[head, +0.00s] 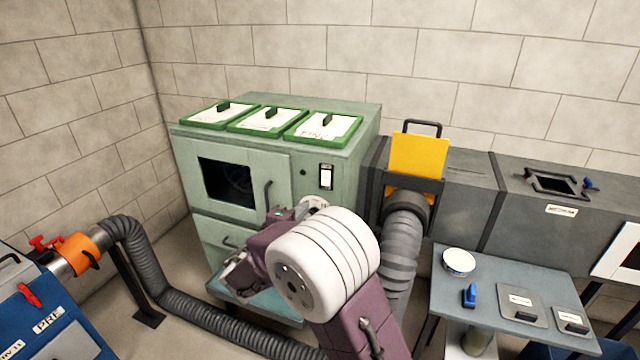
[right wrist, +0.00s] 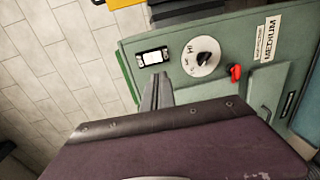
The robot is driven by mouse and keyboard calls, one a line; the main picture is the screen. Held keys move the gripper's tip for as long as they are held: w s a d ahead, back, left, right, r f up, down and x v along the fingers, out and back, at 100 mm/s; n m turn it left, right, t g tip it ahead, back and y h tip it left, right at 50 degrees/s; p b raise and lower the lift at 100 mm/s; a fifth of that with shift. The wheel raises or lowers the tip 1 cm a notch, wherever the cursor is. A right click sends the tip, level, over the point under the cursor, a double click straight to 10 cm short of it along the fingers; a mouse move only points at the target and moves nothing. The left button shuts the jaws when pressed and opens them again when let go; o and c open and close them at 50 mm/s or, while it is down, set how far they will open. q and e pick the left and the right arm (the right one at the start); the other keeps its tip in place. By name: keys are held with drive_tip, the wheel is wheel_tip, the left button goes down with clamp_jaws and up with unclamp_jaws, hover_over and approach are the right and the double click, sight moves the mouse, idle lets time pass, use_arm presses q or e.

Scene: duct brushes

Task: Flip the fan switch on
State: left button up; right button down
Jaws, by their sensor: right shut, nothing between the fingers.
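The fan switch (head: 326,176) is a small white piece in a dark frame, on the upper right of the green cabinet's (head: 345,155) front. It also shows in the right wrist view (right wrist: 153,57); I cannot tell which way it is set. My right gripper (right wrist: 157,77) is shut and empty, its grey fingertips close to the switch's edge in the right wrist view. I cannot tell whether they touch it. In the head view my right arm hides the fingers. My left gripper is not in view.
A round white dial (right wrist: 203,58) with a black knob sits beside the switch, then a red knob (right wrist: 235,72) and a MEDIUM label (right wrist: 268,39). A yellow plate (head: 418,155) and grey hose (head: 400,245) stand to the right. A grey table (head: 480,290) holds small items.

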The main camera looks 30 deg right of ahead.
sight(325, 184)
drive_tip(key=p+x, duration=0.2)
drive_tip(key=x, duration=1.2)
drive_tip(key=shift+d, duration=0.1)
